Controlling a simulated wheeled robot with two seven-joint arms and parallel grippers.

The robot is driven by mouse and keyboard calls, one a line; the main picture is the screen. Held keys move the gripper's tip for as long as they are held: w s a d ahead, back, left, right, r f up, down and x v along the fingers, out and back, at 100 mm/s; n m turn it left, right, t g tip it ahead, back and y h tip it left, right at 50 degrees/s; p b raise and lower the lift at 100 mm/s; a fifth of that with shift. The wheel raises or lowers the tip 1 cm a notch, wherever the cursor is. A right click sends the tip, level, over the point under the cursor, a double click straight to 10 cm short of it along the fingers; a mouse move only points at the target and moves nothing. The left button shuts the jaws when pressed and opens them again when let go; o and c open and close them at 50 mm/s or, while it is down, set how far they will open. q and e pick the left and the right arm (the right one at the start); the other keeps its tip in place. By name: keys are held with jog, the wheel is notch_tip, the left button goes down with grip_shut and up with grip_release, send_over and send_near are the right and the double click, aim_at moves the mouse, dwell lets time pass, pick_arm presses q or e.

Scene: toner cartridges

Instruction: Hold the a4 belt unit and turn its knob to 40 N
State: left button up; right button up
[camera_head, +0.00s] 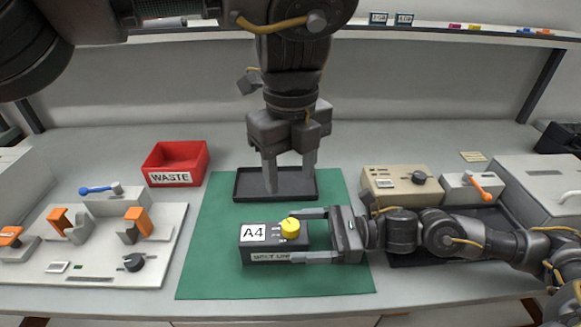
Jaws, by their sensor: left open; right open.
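The A4 belt unit (261,246) is a dark box with a white A4 label on top and a belt unit label on its front. It sits on the green mat (205,270). My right gripper (291,236) comes from the right, open, with one finger behind and one in front of the unit's right end; contact cannot be told. My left gripper (290,182) points down, open and empty, over the black tray behind the unit.
The black tray (240,186) lies at the mat's back. A red waste bin (176,157) stands back left. A white panel (100,275) with orange clips and a blue lever is at left. A beige box (385,180) and an orange-handled device (472,190) stand at right.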

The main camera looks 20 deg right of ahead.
jog(key=v, duration=0.2)
jog(key=b+v, duration=0.1)
jog(key=v, duration=0.2)
jog(key=shift+s+d+f, duration=0.1)
jog(key=shift+d+f, duration=0.1)
jog(key=shift+d, duration=0.1)
jog(key=shift+s+d+r+b, duration=0.15)
jog(key=shift+d+b, duration=0.2)
jog(key=shift+d, duration=0.2)
jog(key=shift+r, duration=0.1)
